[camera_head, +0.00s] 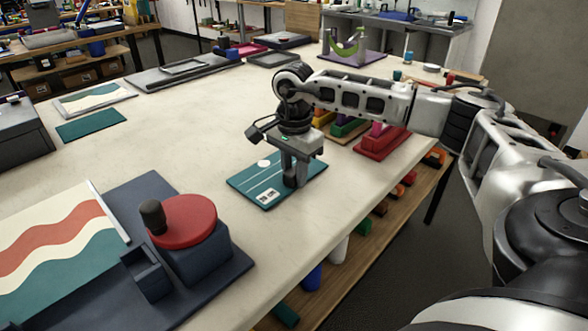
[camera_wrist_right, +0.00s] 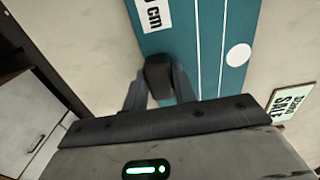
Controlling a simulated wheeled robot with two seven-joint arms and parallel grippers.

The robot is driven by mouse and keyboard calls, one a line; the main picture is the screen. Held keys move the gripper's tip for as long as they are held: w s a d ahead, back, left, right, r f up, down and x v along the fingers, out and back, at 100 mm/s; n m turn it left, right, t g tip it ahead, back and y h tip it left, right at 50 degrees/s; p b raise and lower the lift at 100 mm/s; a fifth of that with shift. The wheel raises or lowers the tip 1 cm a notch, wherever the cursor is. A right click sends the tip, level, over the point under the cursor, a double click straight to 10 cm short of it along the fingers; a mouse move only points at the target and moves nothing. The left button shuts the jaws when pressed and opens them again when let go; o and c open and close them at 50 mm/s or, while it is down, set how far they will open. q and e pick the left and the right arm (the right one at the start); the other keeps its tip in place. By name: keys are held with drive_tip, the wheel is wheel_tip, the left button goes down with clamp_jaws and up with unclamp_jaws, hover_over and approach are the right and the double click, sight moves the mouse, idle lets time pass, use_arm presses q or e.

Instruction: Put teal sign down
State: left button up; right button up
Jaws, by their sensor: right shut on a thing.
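The teal sign (camera_head: 256,187) is a flat board with white lines, a white dot and a small white label. It lies level at the table's right side; I cannot tell whether it touches the tabletop. My right gripper (camera_head: 294,176) points down over its right part, its fingers closed around a small dark block on the sign. In the right wrist view the teal sign (camera_wrist_right: 207,45) shows beyond the fingertips (camera_wrist_right: 160,80), with the dark block between them. The block's underside is hidden. My left gripper is not in view.
A dark blue platform (camera_head: 130,196) with a red disc (camera_head: 182,221) and a striped wavy panel (camera_head: 60,245) stands at front left. Another teal board (camera_head: 92,125) lies farther back. Coloured blocks, one red (camera_head: 382,143), stand beyond the gripper. The table (camera_head: 185,160) is clear in the middle.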

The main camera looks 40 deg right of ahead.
drive_tip(key=shift+f, duration=0.2)
drive_tip(key=o, duration=1)
drive_tip(key=shift+r, duration=0.1)
drive_tip(key=shift+o, duration=0.2)
wheel_tip(320, 180, up, 12)
drive_tip(key=shift+r+b, duration=0.2)
drive_tip(key=shift+b, duration=0.1)
drive_tip(key=shift+f, duration=0.1)
